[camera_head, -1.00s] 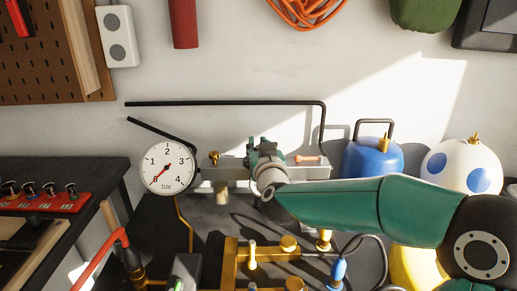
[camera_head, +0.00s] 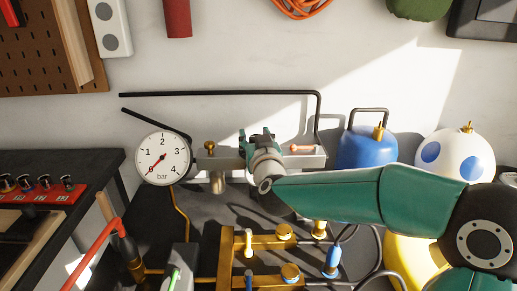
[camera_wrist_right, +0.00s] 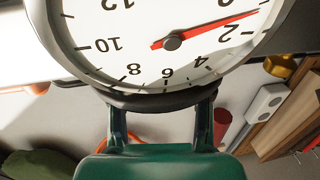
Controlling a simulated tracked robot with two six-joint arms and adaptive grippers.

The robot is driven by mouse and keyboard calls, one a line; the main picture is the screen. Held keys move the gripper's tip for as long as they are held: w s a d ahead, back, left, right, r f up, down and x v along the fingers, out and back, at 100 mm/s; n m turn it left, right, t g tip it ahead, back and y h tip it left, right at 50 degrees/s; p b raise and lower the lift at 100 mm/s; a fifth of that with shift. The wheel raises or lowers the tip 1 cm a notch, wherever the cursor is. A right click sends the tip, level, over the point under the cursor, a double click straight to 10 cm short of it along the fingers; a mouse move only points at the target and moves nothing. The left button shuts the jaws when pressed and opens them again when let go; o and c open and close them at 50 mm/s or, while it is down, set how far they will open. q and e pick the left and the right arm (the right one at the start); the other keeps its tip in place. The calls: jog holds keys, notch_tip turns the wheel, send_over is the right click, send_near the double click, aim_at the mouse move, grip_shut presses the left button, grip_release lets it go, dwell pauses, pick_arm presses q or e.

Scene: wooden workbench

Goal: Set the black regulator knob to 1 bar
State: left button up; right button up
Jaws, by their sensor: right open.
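My right gripper (camera_head: 259,136) is open at the grey manifold block (camera_head: 233,158), in its middle. The black regulator knob cannot be made out in the head view; my gripper covers that spot. In the right wrist view a dark rounded piece (camera_wrist_right: 160,102) lies between the fingers; I cannot tell whether it is the knob or whether the fingers touch it. The white bar gauge (camera_head: 163,145) stands left of the block, its red needle near 0. A large white dial (camera_wrist_right: 128,58) with a red needle fills the top of the wrist view. My left gripper is not in view.
A black pipe (camera_head: 220,93) runs above the block. A blue tank (camera_head: 366,149) and a white tank (camera_head: 455,157) stand to the right. Brass fittings (camera_head: 284,231) are in front. A red switch panel (camera_head: 35,192) is on the left bench.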

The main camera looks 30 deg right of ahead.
jog(key=v, duration=1.1)
jog(key=shift+f, duration=0.1)
